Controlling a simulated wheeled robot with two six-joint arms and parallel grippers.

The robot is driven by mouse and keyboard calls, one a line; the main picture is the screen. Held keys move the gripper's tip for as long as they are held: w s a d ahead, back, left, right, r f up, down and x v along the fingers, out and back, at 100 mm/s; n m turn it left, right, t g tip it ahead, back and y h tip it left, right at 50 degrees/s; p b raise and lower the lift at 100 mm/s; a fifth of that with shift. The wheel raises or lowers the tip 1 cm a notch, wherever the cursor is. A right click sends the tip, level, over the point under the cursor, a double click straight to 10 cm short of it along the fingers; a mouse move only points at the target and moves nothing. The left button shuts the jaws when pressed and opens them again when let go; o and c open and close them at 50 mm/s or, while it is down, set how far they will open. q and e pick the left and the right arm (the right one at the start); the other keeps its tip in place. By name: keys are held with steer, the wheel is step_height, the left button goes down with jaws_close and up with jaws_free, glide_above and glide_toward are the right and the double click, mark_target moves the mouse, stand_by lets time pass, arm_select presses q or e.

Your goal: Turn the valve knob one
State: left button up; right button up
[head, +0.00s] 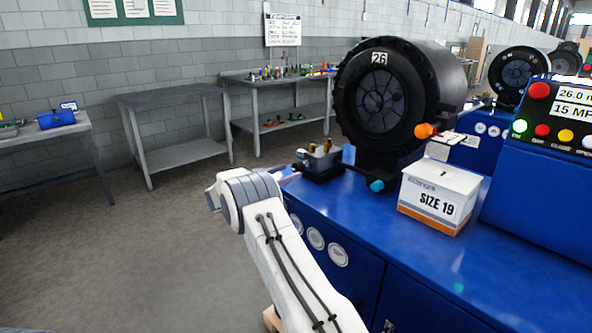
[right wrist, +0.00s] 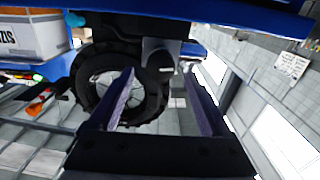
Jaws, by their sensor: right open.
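An orange knob (head: 425,130) sticks out in front of the black round crimper head (head: 380,95) marked 26. A teal-blue knob (head: 377,185) sits lower, at the end of a dark rod on the blue bench. I cannot tell which of them is the valve knob. My right gripper (head: 288,173) is at the bench's left edge, left of both knobs, mostly hidden behind my white wrist. In the right wrist view its two purple fingers (right wrist: 160,75) are apart with nothing held. That view looks upside down. My left gripper is not in view.
A white carton marked SIZE 19 (head: 438,195) stands right of the teal knob. A small dark tray with metal parts (head: 318,163) lies near my right gripper. A blue control panel (head: 545,150) stands at right. Grey tables (head: 175,100) line the wall; floor at left is clear.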

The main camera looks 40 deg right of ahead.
mark_target(295, 169)
steer(key=shift+w+d, duration=0.2)
steer(key=shift+d, duration=1.95)
jaws_close()
